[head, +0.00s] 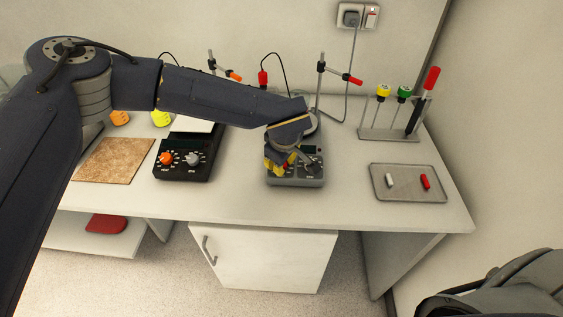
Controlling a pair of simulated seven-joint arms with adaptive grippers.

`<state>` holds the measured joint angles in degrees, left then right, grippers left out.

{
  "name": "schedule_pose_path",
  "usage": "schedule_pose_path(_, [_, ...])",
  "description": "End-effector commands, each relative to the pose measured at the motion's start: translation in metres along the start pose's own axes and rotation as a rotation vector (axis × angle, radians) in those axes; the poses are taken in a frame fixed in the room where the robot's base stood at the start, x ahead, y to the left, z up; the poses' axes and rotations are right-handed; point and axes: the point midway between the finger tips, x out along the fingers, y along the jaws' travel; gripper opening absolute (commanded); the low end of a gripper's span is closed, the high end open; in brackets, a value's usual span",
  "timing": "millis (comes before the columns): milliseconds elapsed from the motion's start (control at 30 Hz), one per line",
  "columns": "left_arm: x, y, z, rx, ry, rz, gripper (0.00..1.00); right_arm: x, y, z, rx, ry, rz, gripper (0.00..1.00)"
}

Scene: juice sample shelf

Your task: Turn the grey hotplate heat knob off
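The grey hotplate (297,182) stands near the middle of the bench, close to its front edge. My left arm reaches over it from the left, and my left gripper (286,163) is low over the left part of its front panel. The heat knob cannot be made out; the gripper covers that part of the panel. Yellow parts show around the fingers, and a grey knob-like shape shows just right of them. I cannot tell whether the fingers are open, shut or touching a knob. My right gripper is out of view; only dark parts of my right arm show at the bottom right.
A black hotplate (183,174) with an orange and a grey knob stands to the left, beside a brown board (112,161). A tray (408,194) with small red and white pieces and a rack (388,136) stand right. The front bench strip is clear.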

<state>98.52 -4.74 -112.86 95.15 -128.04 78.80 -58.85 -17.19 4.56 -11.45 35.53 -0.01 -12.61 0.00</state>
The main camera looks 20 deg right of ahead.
Motion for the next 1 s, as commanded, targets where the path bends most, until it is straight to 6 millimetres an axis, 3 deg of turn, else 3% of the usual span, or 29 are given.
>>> schedule_pose_path(133, [0.0, 0.0, -0.001, 0.0, 0.001, 0.001, 0.0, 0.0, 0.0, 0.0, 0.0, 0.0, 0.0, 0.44])
schedule_pose_path(167, [0.0, 0.0, -0.001, 0.0, 0.001, 0.001, 0.21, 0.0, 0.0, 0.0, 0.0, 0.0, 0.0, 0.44])
schedule_pose_path(433, [0.0, 0.0, 0.0, 0.0, 0.0, 0.0, 0.52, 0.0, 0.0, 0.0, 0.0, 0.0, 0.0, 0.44])
schedule_pose_path(767, [-0.004, 0.001, 0.0, 0.001, 0.001, 0.001, 0.52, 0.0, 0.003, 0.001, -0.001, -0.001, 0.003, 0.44])
schedule_pose_path(1000, [-0.036, 0.001, -0.001, 0.002, 0.002, 0.003, 0.52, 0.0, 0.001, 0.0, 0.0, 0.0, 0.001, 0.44])
